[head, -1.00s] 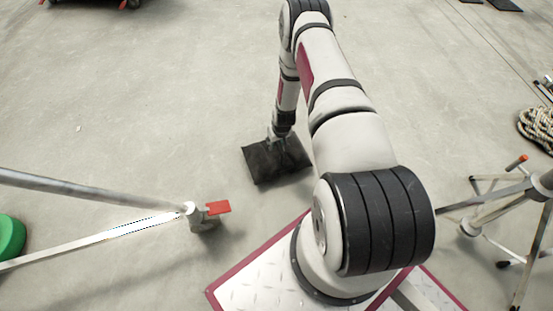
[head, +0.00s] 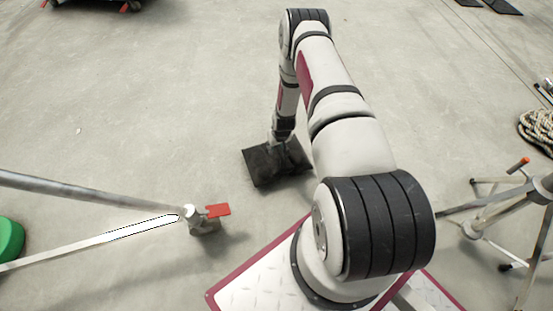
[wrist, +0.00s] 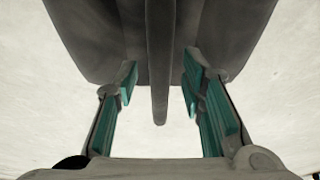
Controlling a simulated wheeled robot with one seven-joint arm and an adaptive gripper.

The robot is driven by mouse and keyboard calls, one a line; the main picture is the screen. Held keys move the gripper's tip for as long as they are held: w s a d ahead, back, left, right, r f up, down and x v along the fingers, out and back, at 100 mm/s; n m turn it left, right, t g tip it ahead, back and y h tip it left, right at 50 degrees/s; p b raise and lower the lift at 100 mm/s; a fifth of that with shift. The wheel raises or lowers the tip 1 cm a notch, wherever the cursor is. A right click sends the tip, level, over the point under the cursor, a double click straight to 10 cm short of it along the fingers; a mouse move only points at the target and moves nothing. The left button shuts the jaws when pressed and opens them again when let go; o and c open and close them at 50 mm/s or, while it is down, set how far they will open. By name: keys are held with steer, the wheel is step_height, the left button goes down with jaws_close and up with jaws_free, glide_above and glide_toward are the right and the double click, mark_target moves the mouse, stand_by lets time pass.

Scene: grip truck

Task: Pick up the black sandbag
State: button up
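The black sandbag (head: 262,166) lies flat on the concrete floor left of my arm's base in the head view. My gripper (head: 278,143) points down over its far part; its fingertips are too small to make out there. In the wrist view the sandbag (wrist: 90,40) fills the top, with a narrow dark strap or ridge running down the middle. My gripper (wrist: 160,88) is open, with one teal-padded finger on each side of this strip. Gaps show between the strip and both pads. The fingertips are close to the bag; contact cannot be told.
A metal stand leg with a red tab (head: 218,210) is at lower left, near a green round object (head: 10,239). Another tripod stand (head: 500,205) and coiled rope (head: 538,128) are at right.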

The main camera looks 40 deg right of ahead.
jaws_close()
steer(key=shift+w+d+r, duration=0.1)
steer(key=shift+w+r, duration=0.05)
steer(key=shift+w, duration=0.05)
steer(key=shift+r, duration=0.1)
